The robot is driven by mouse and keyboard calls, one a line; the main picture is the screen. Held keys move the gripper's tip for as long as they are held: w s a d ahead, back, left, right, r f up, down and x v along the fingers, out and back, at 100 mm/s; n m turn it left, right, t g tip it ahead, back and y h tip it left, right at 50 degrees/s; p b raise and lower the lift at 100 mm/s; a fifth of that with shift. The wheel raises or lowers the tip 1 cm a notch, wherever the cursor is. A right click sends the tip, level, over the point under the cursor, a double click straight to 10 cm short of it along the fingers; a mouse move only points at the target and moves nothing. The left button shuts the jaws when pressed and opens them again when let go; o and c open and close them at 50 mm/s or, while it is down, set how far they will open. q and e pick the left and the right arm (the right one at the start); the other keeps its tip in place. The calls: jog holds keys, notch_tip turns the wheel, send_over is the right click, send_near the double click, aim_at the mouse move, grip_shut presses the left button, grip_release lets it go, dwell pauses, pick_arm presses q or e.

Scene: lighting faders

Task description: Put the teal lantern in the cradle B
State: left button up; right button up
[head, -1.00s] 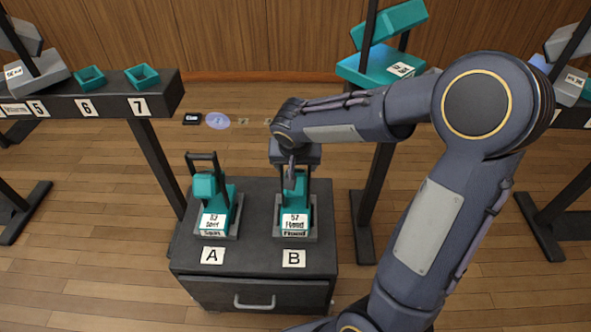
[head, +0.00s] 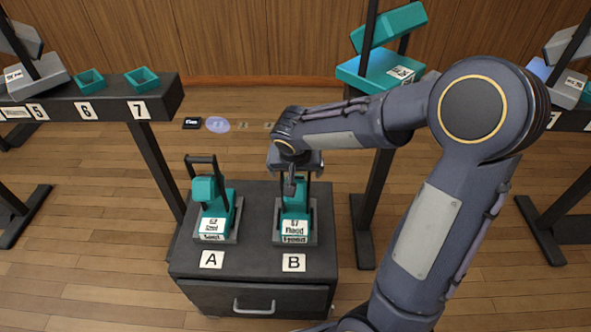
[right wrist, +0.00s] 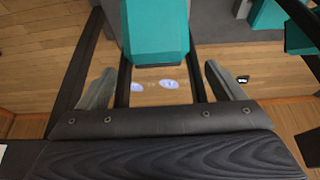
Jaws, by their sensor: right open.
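A teal lantern (head: 294,223) with a white label and dark handle stands upright in cradle B (head: 278,238) on the dark cabinet. My right gripper (head: 292,187) is over the top of this lantern and hides much of its handle. In the right wrist view, the open fingers (right wrist: 160,86) stand on either side of the dark handle bars, with a teal block (right wrist: 156,32) beyond. I cannot tell whether the fingers touch the handle. A similar teal lantern (head: 211,205) stands in cradle A (head: 234,236). My left gripper is not in view.
The cabinet top (head: 258,215) has bare space between the cradles. A dark shelf (head: 68,108) numbered 5, 6 and 7 carries teal open boxes at left. A teal spotlight (head: 390,70) on a dark stand is behind my right arm.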

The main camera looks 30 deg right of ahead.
jog(key=p+v, duration=0.3)
jog(key=v, duration=0.8)
jog(key=s+a+n+t+y, duration=0.1)
jog(key=s+a+n+y, duration=0.1)
jog(key=s, duration=0.7)
jog(key=s+a+n+y, duration=0.2)
jog(key=s+a+y, duration=0.1)
jog(key=s, duration=0.6)
jog(key=shift+s+n+t+y, duration=0.3)
jog(key=shift+n+t+y, duration=0.1)
jog(key=shift+y, duration=0.2)
jog(key=shift+f, duration=0.1)
